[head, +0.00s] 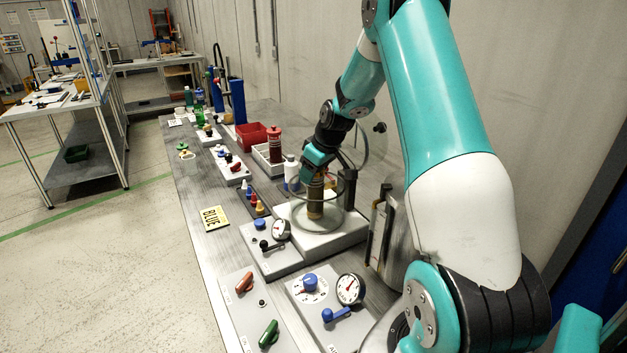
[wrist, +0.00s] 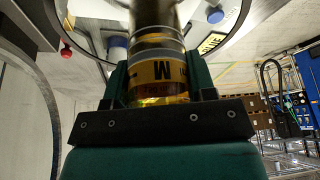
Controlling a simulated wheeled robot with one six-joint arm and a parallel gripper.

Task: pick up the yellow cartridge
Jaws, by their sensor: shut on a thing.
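The yellow cartridge (head: 315,207) shows in the head view as an upright amber cylinder below my gripper (head: 314,178). It stands inside a clear round vessel (head: 335,214) on a white block (head: 318,240). In the wrist view, my gripper (wrist: 160,82) is shut on the cartridge (wrist: 158,72), with a green finger on each side. The cartridge has a yellow band with a dark letter and a metallic grey part. The vessel's curved rim surrounds it there. I cannot tell whether the cartridge's lower end touches the vessel's bottom.
A white bottle (head: 291,174) stands close left of the vessel. A dark red bottle (head: 274,146) and a red bin (head: 252,135) are farther back. Panels with gauges (head: 350,289) and levers fill the near bench. A yellow BLUE sign (head: 214,217) lies at the left edge.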

